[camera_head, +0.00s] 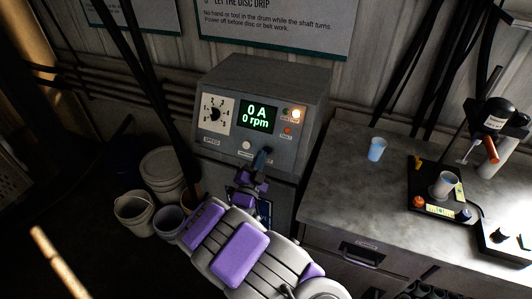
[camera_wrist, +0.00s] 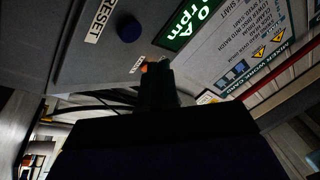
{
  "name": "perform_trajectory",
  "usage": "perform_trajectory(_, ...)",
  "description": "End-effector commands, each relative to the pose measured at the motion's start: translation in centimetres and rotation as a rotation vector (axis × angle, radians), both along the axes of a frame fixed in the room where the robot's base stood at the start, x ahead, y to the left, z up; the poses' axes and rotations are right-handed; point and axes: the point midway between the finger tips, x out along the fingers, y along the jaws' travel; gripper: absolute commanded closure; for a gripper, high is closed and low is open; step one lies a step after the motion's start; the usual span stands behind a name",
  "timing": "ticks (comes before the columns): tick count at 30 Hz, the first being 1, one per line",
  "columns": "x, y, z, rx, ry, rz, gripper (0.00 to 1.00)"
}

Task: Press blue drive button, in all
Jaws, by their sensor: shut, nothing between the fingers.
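The grey control cabinet (camera_head: 255,90) has a green display (camera_head: 258,115) reading 0 A and 0 rpm. In the wrist view, a round dark blue button (camera_wrist: 129,28) sits on the panel beside a RESET label (camera_wrist: 106,20). My gripper (camera_wrist: 156,70) shows there as a dark shape, below and right of the button and apart from it in the picture. An orange part (camera_wrist: 144,67) shows at its tip. In the head view I cannot pick out the blue button; my gripper covers that part.
A speed dial (camera_head: 217,115), a white button (camera_head: 246,145) and a lit lamp (camera_head: 295,114) are on the panel. A grey workbench (camera_head: 335,190) on the right holds a blue cup (camera_head: 376,149) and a stirrer stand. Buckets (camera_head: 134,212) stand on the floor at left.

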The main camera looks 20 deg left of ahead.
Motion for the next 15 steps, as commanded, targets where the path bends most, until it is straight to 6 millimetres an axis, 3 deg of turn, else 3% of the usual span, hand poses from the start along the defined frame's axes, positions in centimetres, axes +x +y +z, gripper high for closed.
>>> perform_trajectory(6,1.8,0.3,-1.3,-0.003,0.002,0.000,1.00)
perform_trajectory(15,2.5,0.0,-1.5,0.000,0.001,0.001,1.00)
